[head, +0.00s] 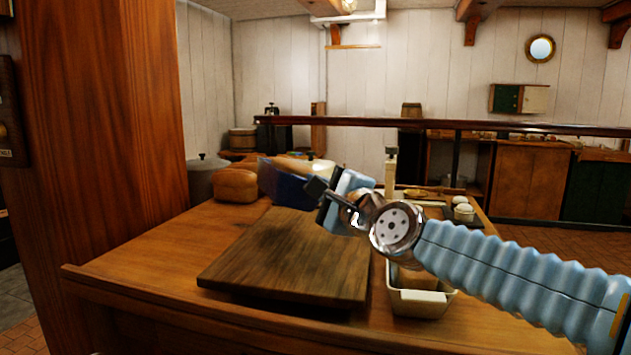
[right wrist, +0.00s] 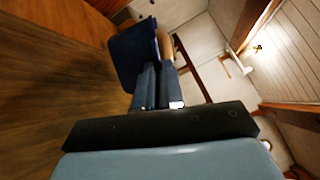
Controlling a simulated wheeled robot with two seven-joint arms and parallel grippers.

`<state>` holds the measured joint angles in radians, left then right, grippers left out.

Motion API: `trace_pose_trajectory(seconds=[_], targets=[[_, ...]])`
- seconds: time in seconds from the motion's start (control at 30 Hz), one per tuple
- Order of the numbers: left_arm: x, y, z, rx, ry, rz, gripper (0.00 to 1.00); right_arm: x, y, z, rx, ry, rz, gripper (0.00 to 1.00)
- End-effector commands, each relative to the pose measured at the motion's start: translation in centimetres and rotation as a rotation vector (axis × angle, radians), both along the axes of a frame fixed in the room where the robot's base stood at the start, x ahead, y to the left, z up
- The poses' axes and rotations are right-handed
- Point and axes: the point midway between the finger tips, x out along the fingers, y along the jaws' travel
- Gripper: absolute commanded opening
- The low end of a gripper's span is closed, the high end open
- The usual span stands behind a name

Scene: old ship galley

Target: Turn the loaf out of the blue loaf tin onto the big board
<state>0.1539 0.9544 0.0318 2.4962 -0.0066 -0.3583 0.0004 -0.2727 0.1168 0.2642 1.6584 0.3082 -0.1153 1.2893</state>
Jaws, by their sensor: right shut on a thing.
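My right gripper (head: 328,200) is shut on the blue loaf tin (head: 283,188) and holds it above the far part of the big board (head: 285,262). The tin is dark blue and looks tilted. It also shows in the right wrist view (right wrist: 134,55), beyond the fingers (right wrist: 158,88). A tan-brown loaf (head: 291,163) shows along the tin's upper edge, and its edge shows in the right wrist view (right wrist: 166,46). Most of this loaf is hidden by the tin. The dark wooden board is bare where I see it. My left gripper is out of view.
Another brown loaf (head: 236,186) sits on the table left of the board, near a grey lidded pot (head: 203,178). A cream tin (head: 420,303) stands right of the board, under my right arm. A thick wooden post (head: 100,130) rises at the left.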

Motion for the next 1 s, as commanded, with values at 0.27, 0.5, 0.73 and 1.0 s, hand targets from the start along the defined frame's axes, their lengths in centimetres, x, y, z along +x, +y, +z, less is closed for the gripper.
trace_pose_trajectory(seconds=[0.27,0.5,0.73,1.0], targets=[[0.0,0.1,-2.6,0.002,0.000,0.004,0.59,0.2,-0.8,-2.5,0.354,0.124,0.000,0.00],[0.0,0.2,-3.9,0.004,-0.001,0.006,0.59,0.4,-1.1,-4.6,0.763,0.276,0.002,0.00],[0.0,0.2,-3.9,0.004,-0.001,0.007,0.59,0.4,-1.3,-6.7,1.153,0.419,0.002,0.00],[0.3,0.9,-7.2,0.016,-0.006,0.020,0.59,0.2,-0.9,-7.9,1.422,0.515,0.005,0.00]])
